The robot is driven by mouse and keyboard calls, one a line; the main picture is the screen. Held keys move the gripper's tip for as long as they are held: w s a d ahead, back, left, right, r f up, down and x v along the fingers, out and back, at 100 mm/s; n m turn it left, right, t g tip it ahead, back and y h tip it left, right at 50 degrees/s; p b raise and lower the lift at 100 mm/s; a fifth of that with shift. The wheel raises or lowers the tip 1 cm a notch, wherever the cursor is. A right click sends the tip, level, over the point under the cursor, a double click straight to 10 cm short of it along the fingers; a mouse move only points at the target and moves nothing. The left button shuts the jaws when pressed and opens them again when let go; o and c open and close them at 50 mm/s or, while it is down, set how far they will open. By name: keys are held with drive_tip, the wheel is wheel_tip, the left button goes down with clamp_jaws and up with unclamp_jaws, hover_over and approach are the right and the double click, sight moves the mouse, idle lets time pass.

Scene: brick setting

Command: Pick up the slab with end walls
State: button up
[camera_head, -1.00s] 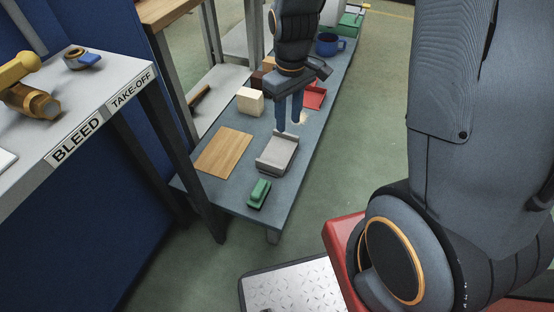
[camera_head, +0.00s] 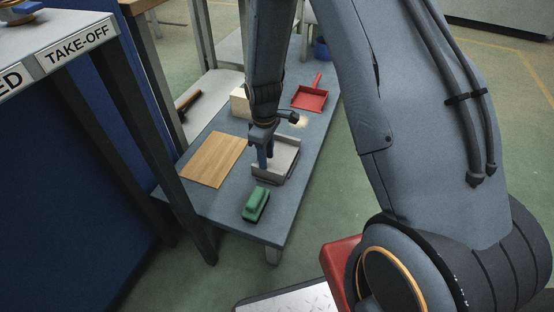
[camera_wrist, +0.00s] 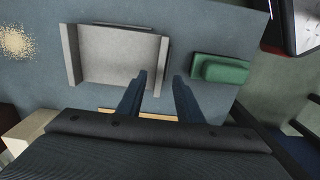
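The slab with end walls (camera_head: 284,163) is a light grey flat piece with a raised wall at each end. It lies on the blue-grey table; it also shows in the wrist view (camera_wrist: 118,55). My gripper (camera_head: 266,160) is over the slab's left side in the head view and hides part of it. In the wrist view my gripper (camera_wrist: 159,75) is open, with its two dark fingers apart and nothing between the tips but the end wall's corner just beyond. One fingertip overlaps the slab's edge. Contact cannot be told.
A green block-shaped brush (camera_head: 255,204) lies close to the slab's near end. A wooden board (camera_head: 213,160) lies to the left, a cream block (camera_head: 240,103) behind it. A red dustpan (camera_head: 311,97) and a pale crumb patch (camera_head: 301,121) are farther back. The table's right edge is close.

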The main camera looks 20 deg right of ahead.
wheel_tip(320, 180, down, 5)
drive_tip(key=shift+f+b, duration=0.15)
drive_tip(key=shift+b, duration=0.95)
clamp_jaws()
idle(0.6)
